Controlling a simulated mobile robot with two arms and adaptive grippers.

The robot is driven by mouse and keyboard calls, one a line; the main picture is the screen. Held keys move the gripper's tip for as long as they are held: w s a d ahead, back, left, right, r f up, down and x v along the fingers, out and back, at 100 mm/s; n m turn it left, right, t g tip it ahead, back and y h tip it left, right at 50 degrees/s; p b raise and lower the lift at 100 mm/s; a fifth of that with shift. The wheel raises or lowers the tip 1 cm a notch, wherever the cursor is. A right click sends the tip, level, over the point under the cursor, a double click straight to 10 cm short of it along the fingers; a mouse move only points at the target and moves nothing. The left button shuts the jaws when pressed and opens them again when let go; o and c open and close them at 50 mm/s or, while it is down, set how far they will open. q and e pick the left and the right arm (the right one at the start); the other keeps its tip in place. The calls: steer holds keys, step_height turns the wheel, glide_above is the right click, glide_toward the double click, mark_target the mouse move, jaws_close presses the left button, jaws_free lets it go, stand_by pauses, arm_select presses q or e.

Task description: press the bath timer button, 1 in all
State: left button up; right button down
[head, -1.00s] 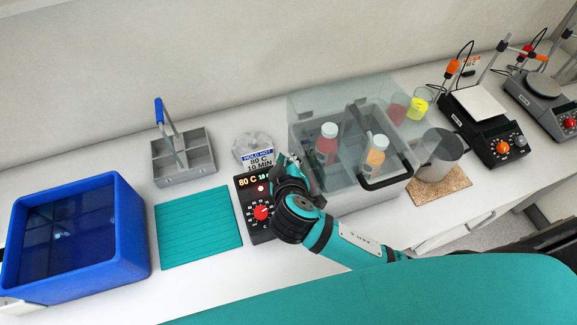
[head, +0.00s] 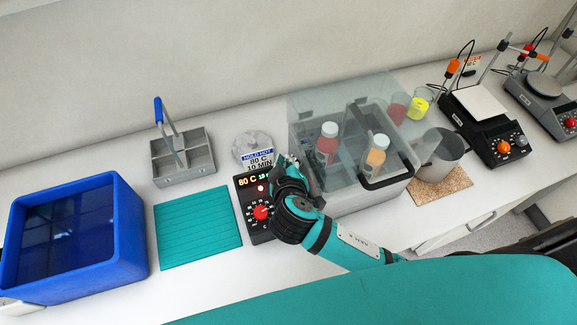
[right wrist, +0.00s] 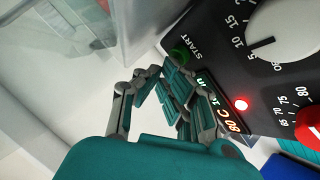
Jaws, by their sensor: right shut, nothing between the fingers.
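The black bath control panel (head: 247,213) stands at the left end of the water bath (head: 355,199). It has a lit display (right wrist: 214,108) reading 80 C, a lit red lamp (right wrist: 241,104) and dials. In the right wrist view its green button (right wrist: 180,53) is marked START. My right gripper (head: 282,160) is over the panel's upper right and hides the button in the head view. In the right wrist view the shut, empty gripper (right wrist: 168,73) has its fingertips close by the button; I cannot tell whether they touch. My left gripper is not in view.
The bath's clear lid and wall stand right beside my right gripper. Two bottles (head: 327,148) are in the bath. A steel beaker (head: 440,154) is at right. A teal mat (head: 199,228), grey carrier (head: 184,158) and blue tub (head: 75,238) are at left.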

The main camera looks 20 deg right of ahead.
steer(key=shift+f, duration=0.35)
stand_by(0.3)
steer(key=shift+r, duration=0.15)
steer(key=shift+s+r+p, duration=0.2)
steer(key=shift+r+p, duration=0.6)
steer(key=shift+p, duration=0.05)
steer(key=shift+s+r+p, duration=0.25)
steer(key=shift+r+p, duration=0.2)
steer(key=shift+r, duration=0.65)
steer(key=r, duration=0.2)
steer(key=shift+s+r, duration=0.3)
steer(key=shift+s, duration=0.05)
steer(key=shift+s+f, duration=0.1)
